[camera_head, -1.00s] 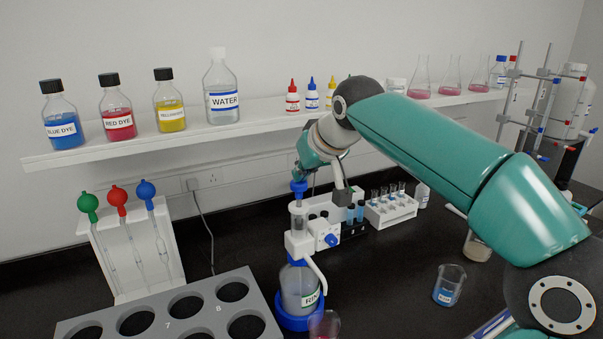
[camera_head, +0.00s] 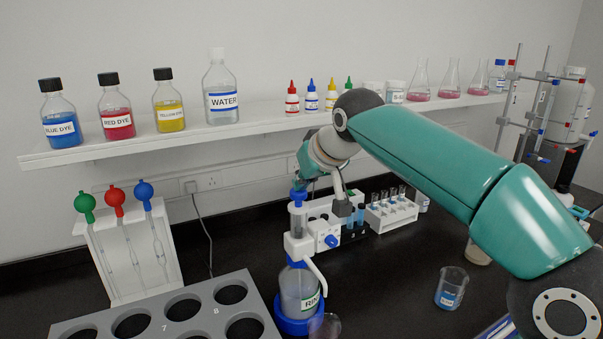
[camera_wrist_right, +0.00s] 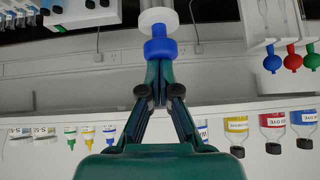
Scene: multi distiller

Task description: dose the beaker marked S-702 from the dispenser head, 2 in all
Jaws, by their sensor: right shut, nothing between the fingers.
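The dispenser head (camera_head: 300,244), white with a blue knob, tops a labelled bottle (camera_head: 298,288) in a blue base. Its spout points down to the right. My right gripper (camera_wrist_right: 158,62) is shut and empty, its tips at the dispenser's blue plunger cap (camera_wrist_right: 159,50), which also shows in the head view (camera_head: 299,196). A clear vessel (camera_head: 324,327) is cut off at the bottom edge below the spout; its marking is not visible. A glass beaker (camera_head: 451,288) with a blue label stands to the right; its label is too small to read. My left gripper is out of view.
A grey rack (camera_head: 262,302) with round holes is left of the dispenser. A pipette stand (camera_head: 128,250) is behind it. A tube rack (camera_head: 391,216) stands behind right. The shelf (camera_head: 170,140) holds bottles and flasks. Bare black bench surrounds the labelled beaker.

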